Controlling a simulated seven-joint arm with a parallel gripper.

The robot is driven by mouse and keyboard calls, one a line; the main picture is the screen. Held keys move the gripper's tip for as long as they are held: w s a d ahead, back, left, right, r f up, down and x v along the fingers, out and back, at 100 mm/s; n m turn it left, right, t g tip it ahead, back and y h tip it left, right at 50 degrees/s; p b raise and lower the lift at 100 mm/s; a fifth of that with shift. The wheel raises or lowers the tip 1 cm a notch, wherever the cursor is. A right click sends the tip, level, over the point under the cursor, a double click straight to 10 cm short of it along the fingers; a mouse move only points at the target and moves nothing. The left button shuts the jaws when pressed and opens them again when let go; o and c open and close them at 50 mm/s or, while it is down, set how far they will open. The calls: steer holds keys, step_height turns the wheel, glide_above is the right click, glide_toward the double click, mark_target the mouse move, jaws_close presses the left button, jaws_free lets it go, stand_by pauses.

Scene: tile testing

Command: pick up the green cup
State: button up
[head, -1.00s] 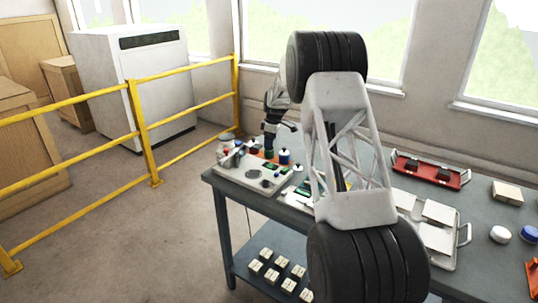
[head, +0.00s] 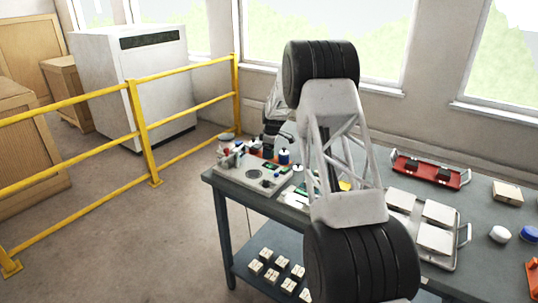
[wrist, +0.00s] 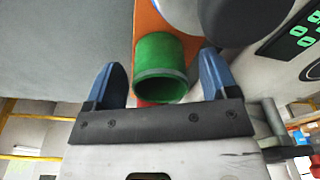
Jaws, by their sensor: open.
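The green cup (wrist: 160,60) stands between my two blue fingers in the wrist view, its round opening facing the camera. My gripper (wrist: 159,66) is open, with a finger on each side of the cup and a visible gap to each. In the head view my gripper (head: 273,143) is low over the far left part of the bench. The cup shows there only as a small green patch (head: 268,155) just below the gripper, largely hidden.
The cup is by an orange strip (wrist: 148,20). A rounded dark object (wrist: 240,18) and a green-digit display (wrist: 298,38) lie to the right in the wrist view. Several small items crowd the bench (head: 222,187) in the head view. A yellow railing (head: 140,120) stands left.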

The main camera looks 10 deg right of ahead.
steer(key=shift+f, duration=0.45)
steer(key=c, duration=1.1)
steer(key=shift+o, duration=0.2)
steer(key=shift+r, duration=0.2)
step_height(320, 180, up, 10)
steer(key=shift+f, duration=0.15)
steer(key=shift+s+a, duration=0.1)
stand_by(0.4)
